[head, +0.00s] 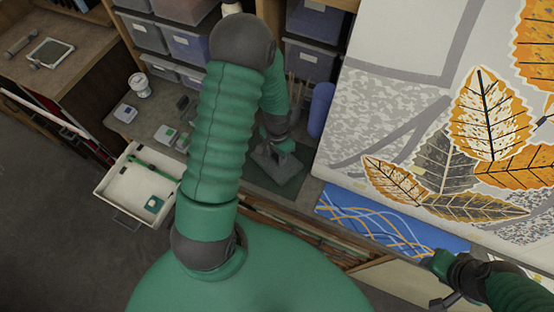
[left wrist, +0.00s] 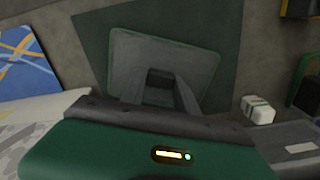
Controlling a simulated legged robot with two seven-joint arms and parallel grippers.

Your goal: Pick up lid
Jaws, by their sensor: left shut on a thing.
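The lid (left wrist: 188,60), a flat grey plate with a thin green rim and a dark handle, shows in the left wrist view over a dark green mat (left wrist: 90,50). In the head view the lid (head: 280,182) is a small grey plate below my left gripper (head: 278,155). In the left wrist view my left gripper (left wrist: 160,90) is shut on the lid's dark handle. I cannot tell whether the lid touches the mat. My right gripper (head: 446,290) is at the lower right of the head view, away from the lid; its jaw opening is unclear.
A white drawer (head: 112,190) stands open at the left, holding small items. Storage bins (head: 190,45) line the shelf behind. A small white block (left wrist: 258,110) lies near the mat. A blue patterned sheet (head: 375,222) and a leaf-painted panel (head: 400,100) are at the right.

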